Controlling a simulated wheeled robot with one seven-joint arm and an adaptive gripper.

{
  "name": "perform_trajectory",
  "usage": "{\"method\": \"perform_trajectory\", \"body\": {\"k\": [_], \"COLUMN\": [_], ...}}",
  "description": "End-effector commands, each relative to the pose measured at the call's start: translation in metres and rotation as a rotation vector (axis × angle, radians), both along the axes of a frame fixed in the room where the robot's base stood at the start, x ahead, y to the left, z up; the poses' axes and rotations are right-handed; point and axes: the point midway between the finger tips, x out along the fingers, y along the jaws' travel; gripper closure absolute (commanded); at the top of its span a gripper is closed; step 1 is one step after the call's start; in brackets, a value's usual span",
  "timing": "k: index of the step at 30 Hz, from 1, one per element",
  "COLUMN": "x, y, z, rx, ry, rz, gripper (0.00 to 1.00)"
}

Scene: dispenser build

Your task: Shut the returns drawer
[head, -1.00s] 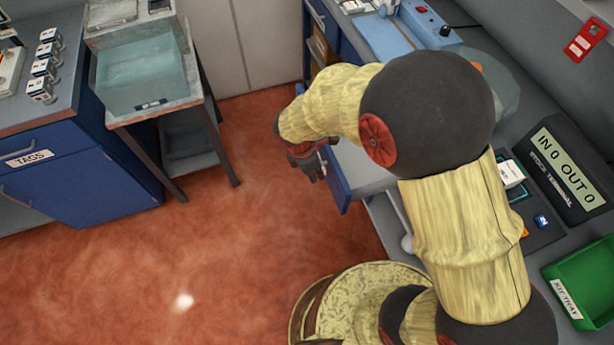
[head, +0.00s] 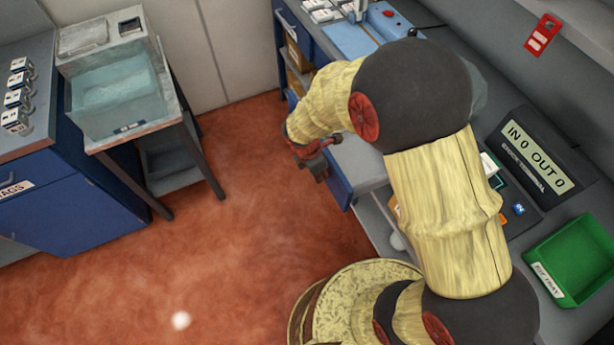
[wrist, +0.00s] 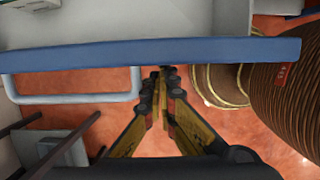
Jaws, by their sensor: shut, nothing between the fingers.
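The drawer (head: 358,164) sticks out from under the right-hand counter, with a blue front and a grey inside. I see no label on it, so I cannot confirm that it is the returns drawer. In the wrist view its blue front (wrist: 215,52) crosses the upper picture, with a pale bar handle (wrist: 72,98) at the left. My gripper (head: 318,168) is at the outer side of the drawer front. In the wrist view my shut, empty fingers (wrist: 164,72) point at the front, to the right of the handle. Whether they touch it is hard to tell. My arm hides part of the drawer.
The counter holds a stock terminal (head: 535,160) and a green kit tray (head: 572,258). A stand with a clear water basin (head: 120,100) and a blue cabinet (head: 70,205) stand at the left. The red floor (head: 240,240) between is clear.

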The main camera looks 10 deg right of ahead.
Motion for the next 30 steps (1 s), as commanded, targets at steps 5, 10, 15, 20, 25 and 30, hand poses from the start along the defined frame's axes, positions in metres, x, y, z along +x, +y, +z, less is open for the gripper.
{"method": "perform_trajectory", "body": {"k": [5,10,15,20,25,30], "x": [0.013,0.026,0.038,0.047,0.054,0.058], "y": [-0.051,-0.096,-0.137,-0.168,-0.189,-0.2], "z": [0.004,0.004,0.004,0.003,0.002,0.001], "rx": [-0.001,-0.001,0.001,0.0,0.001,0.0], "ry": [0.004,0.002,0.002,0.001,0.001,0.0], "rz": [-0.009,-0.008,-0.007,-0.005,-0.003,-0.001], "gripper": [1.0,1.0,1.0,1.0,1.0,1.0]}}
